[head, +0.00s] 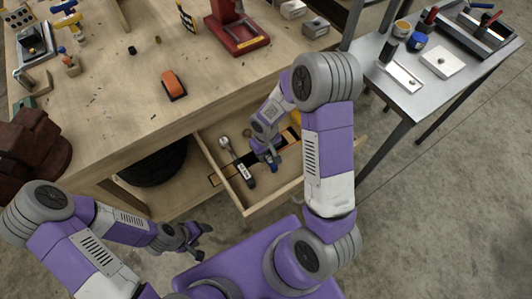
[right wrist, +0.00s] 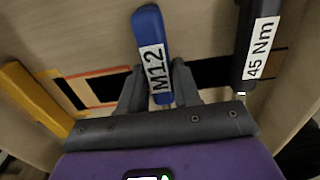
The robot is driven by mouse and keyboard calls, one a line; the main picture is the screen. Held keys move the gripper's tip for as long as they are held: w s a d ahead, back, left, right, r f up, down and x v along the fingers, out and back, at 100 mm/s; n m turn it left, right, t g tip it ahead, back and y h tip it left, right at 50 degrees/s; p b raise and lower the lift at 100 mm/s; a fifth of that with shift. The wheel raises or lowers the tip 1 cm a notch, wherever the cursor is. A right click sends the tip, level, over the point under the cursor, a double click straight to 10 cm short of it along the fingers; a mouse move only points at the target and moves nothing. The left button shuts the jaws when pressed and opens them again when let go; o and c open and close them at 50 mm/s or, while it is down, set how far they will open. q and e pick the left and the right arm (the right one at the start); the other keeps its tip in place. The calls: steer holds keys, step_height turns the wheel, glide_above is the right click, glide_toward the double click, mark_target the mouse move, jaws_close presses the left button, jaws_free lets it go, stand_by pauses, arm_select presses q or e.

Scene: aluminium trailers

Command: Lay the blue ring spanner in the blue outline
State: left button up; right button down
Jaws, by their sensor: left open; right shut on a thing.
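The blue ring spanner (right wrist: 148,28), labelled M12, stands between the fingers of my right gripper (right wrist: 155,72) in the right wrist view. In the head view my right gripper (head: 270,162) is inside the open drawer (head: 225,180), with a little blue showing at its fingers. The gripper is shut on the spanner. Dark shapes with orange edging (right wrist: 92,88) mark the drawer floor beside the spanner; I cannot make out the blue outline clearly. My left gripper (head: 188,238) is open and empty, outside the drawer at lower left.
A torque wrench (head: 238,163) with a black handle marked 45 Nm lies in the drawer, left of the right gripper in the head view. A yellow tool (right wrist: 35,98) lies at the other side. The workbench (head: 120,110) overhangs the drawer's back.

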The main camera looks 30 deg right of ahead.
steer(key=c, duration=0.7)
jaws_free()
step_height(320, 180, up, 8)
steer(key=p, duration=0.2)
steer(key=shift+f+p, duration=0.2)
steer(key=shift+p, duration=0.2)
